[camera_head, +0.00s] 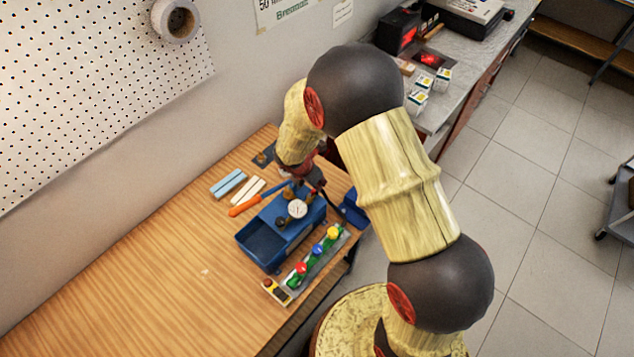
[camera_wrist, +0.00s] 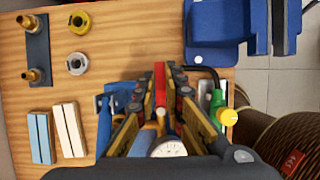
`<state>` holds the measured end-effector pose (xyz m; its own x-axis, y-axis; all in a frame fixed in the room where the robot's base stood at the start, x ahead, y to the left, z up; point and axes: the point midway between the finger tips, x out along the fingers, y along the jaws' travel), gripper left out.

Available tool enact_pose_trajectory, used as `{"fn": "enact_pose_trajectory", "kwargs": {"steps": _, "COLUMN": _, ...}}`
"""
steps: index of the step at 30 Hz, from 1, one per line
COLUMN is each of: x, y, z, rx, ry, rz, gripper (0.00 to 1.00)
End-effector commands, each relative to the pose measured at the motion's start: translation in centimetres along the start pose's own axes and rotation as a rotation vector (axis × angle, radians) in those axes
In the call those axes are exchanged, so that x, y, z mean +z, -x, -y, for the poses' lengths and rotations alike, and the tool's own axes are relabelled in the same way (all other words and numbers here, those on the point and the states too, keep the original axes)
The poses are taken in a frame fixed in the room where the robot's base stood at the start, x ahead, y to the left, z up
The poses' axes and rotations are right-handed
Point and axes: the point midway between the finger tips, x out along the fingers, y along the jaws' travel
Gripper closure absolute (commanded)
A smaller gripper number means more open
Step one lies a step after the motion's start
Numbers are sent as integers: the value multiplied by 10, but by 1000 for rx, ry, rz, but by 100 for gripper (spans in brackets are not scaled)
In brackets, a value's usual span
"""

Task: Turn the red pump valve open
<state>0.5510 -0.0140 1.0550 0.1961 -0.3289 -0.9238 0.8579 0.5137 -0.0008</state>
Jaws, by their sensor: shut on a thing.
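The blue pump (camera_head: 262,247) stands on the wooden workbench, with an open tank, a round white gauge (camera_head: 297,208) and an orange-ended handle (camera_head: 245,206). In the wrist view the gauge (camera_wrist: 169,149) shows at the bottom, partly covered by my wrist. My gripper (camera_wrist: 161,88) is over the pump, pointing down, its two fingers shut on the red pump valve (camera_wrist: 159,72), a narrow red piece between them. In the head view my gripper (camera_head: 311,178) is at the pump's far end, and the valve cannot be made out there. The valve's lower part is hidden by the fingers.
A manifold with coloured knobs (camera_head: 318,256) lies close beside the pump. A blue vise (camera_wrist: 213,25) is at the bench edge. Blue bars (camera_head: 228,183), white bars (camera_head: 249,188) and brass fittings (camera_wrist: 79,22) lie nearby. The bench's near left is clear.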

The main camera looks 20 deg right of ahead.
Motion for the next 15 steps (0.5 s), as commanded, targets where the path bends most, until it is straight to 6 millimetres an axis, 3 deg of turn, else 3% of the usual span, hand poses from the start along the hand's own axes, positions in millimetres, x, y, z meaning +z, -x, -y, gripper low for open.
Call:
{"fn": "enact_pose_trajectory", "kwargs": {"steps": 3, "x": 0, "y": 0, "z": -1, "rx": 2, "ry": 0, "rz": 1, "gripper": 100}}
{"fn": "enact_pose_trajectory", "kwargs": {"steps": 4, "x": 0, "y": 0, "z": -1, "rx": 2, "ry": 0, "rz": 1, "gripper": 88}}
{"fn": "enact_pose_trajectory", "kwargs": {"steps": 12, "x": 0, "y": 0, "z": -1, "rx": 1, "ry": -1, "rz": 0, "gripper": 73}}
{"fn": "enact_pose_trajectory", "kwargs": {"steps": 15, "x": 0, "y": 0, "z": -1, "rx": 1, "ry": -1, "rz": 0, "gripper": 71}}
